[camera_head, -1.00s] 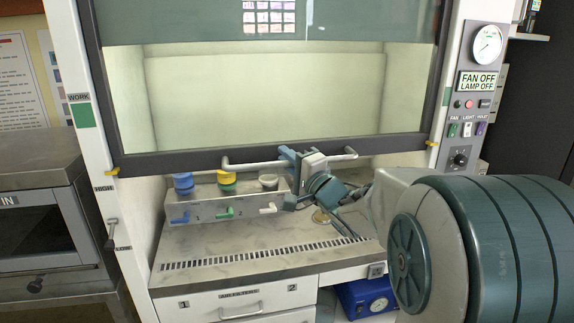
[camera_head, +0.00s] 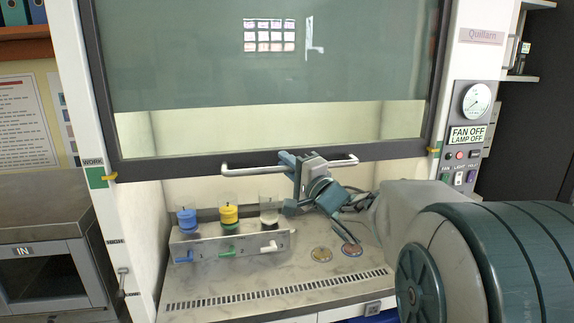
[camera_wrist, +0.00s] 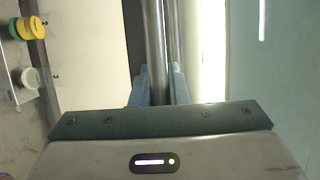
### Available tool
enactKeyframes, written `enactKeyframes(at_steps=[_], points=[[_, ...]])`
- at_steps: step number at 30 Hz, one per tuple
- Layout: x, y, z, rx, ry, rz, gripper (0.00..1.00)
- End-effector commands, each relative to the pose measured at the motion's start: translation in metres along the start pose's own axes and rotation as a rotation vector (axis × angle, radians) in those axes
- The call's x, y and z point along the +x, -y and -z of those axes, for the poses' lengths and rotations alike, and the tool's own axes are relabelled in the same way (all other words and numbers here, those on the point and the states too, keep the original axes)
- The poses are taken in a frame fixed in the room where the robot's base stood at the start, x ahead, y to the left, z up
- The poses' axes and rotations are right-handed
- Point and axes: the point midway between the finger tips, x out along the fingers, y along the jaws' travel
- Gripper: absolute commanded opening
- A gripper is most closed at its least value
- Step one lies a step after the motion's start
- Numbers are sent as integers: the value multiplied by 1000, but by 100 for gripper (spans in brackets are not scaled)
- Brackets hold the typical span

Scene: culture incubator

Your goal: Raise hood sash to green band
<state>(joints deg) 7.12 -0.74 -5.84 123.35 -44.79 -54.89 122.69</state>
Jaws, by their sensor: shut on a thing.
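The hood sash (camera_head: 270,60) is a glass pane in a dark frame, partly raised over the work space. Its silver handle bar (camera_head: 245,169) runs along the bottom rail. My gripper (camera_head: 300,165) is shut on the handle bar near its middle. The wrist view also shows the bar (camera_wrist: 152,40) between the blue-grey fingers (camera_wrist: 155,88). A green band (camera_head: 97,178) sits under the WORK label on the left post. A yellow pointer (camera_head: 109,178) on the sash's lower left corner is level with the green band. The right yellow pointer (camera_head: 433,150) is beside a green patch on the right post.
Blue, yellow and white capped vessels (camera_head: 228,214) stand on a valve block (camera_head: 225,245) inside the hood. Two round discs (camera_head: 321,254) lie on the work surface (camera_head: 280,285). A control panel (camera_head: 467,150) reads FAN OFF, LAMP OFF. An IN box (camera_head: 45,262) stands at the left.

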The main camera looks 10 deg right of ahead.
Motion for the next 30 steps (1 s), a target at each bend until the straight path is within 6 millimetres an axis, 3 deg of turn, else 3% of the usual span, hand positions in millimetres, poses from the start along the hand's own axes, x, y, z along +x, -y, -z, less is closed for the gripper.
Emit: enactKeyframes(at_steps=[6, 7, 8, 19, 23, 30], points=[[0, 0, 0, 0, 0, 2, 0], [0, 0, 0, 0, 0, 2, 17], [0, 0, 0, 0, 0, 2, 23], [-4, 0, 0, -1, -1, 1, 23], [-21, -1, 1, -2, -3, 2, 23], [-74, -1, 1, -2, -4, 3, 23]])
